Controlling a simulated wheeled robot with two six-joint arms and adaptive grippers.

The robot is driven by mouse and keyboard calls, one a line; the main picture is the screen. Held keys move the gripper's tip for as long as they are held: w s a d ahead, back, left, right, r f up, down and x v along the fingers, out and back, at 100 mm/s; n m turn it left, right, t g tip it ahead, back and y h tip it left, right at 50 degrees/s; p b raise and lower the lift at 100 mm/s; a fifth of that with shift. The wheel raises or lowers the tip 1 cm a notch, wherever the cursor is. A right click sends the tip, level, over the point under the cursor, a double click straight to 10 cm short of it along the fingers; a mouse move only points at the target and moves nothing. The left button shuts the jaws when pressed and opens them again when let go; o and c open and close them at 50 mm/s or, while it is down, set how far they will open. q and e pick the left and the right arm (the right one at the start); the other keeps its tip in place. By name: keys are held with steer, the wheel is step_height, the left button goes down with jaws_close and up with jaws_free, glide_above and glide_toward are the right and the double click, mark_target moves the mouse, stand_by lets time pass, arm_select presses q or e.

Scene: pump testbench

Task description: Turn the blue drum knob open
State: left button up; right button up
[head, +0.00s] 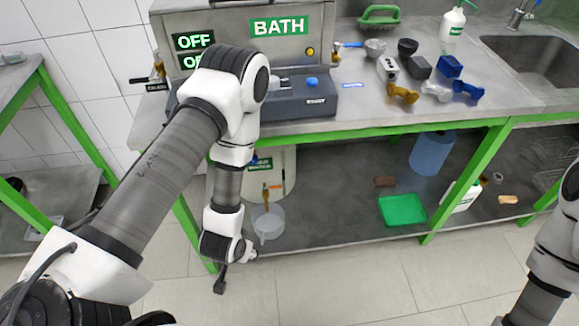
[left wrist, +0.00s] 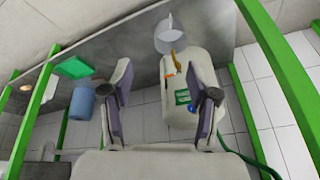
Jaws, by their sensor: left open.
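A whitish drum (head: 284,165) with a green label stands under the bench, partly hidden by my left arm. A small blue part (head: 254,161) shows at its label, probably the knob. In the left wrist view the drum (left wrist: 205,75) lies between and beyond my fingers, toward the right one. A brown-yellow tap (head: 265,195) sits on its front, above a clear jug (head: 268,222); the tap (left wrist: 177,60) and jug (left wrist: 170,36) also show in the wrist view. My left gripper (left wrist: 160,95) is open and empty, apart from the drum. My right gripper is out of view.
Green bench legs (head: 470,180) frame the lower shelf (head: 340,215). A blue cylinder (head: 431,152), a green tray (head: 402,209) and a white bottle (head: 462,195) stand to the right. A BATH unit (head: 240,22) sits on the bench. The floor in front is clear.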

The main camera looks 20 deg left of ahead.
arm_select(q)
steer(key=w+a+f+t+y+b, duration=0.1)
steer(key=w+a+f+t+b, duration=0.15)
steer(key=w, duration=0.25)
steer(key=w+a+f+t+b, duration=0.1)
steer(key=w+f+b, duration=0.15)
steer(key=w, duration=0.25)
steer(key=n+t+y+b, duration=0.5)
steer(key=t+y+b, duration=0.25)
steer(key=b, duration=2.15)
glide_toward(254, 162)
steer(key=w+a+f, duration=0.1)
steer(key=w, duration=0.1)
steer(key=b+x, duration=0.1)
steer(key=x, duration=0.1)
steer(key=b+x, duration=0.1)
steer(key=x, duration=0.2)
steer(key=r+x, duration=0.1)
steer(key=x, duration=0.2)
steer(key=shift+s+a+b, duration=0.1)
steer(key=shift+a+b, duration=0.1)
steer(key=shift+b, duration=0.2)
jaws_close()
